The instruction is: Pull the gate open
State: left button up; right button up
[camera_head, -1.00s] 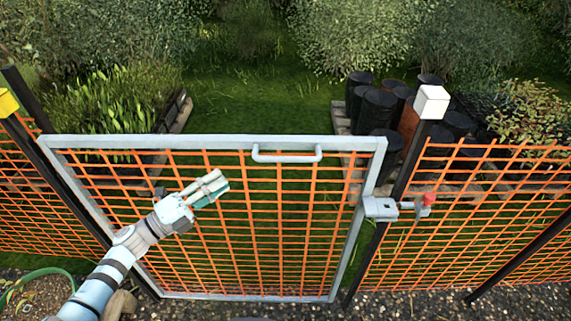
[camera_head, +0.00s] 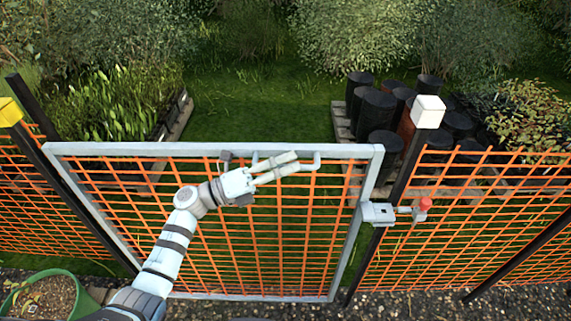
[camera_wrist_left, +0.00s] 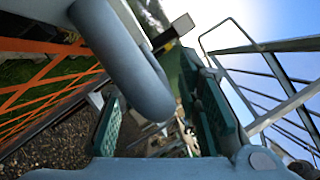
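The gate has a grey metal frame (camera_head: 120,149) filled with orange mesh and looks in line with the fence. A grey U-shaped handle (camera_head: 317,160) sits at its top rail, partly hidden behind my fingers in the head view. My left gripper (camera_head: 303,163) is at the handle with its fingers apart. In the left wrist view the thick grey bar of the handle (camera_wrist_left: 125,60) shows close up between the two green-padded fingers, with gaps beside it. A latch block (camera_head: 378,213) with a red knob (camera_head: 425,203) is at the gate's right edge. My right gripper is not in view.
Fence posts, one with a white cap (camera_head: 429,112) and one with a yellow cap (camera_head: 9,111), flank the gate. Black barrels (camera_head: 376,112) stand on a pallet behind. A green pot (camera_head: 68,285) is at lower left.

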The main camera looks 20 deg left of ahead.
pick_arm(q)
grip_shut()
jog(key=shift+s, duration=0.15)
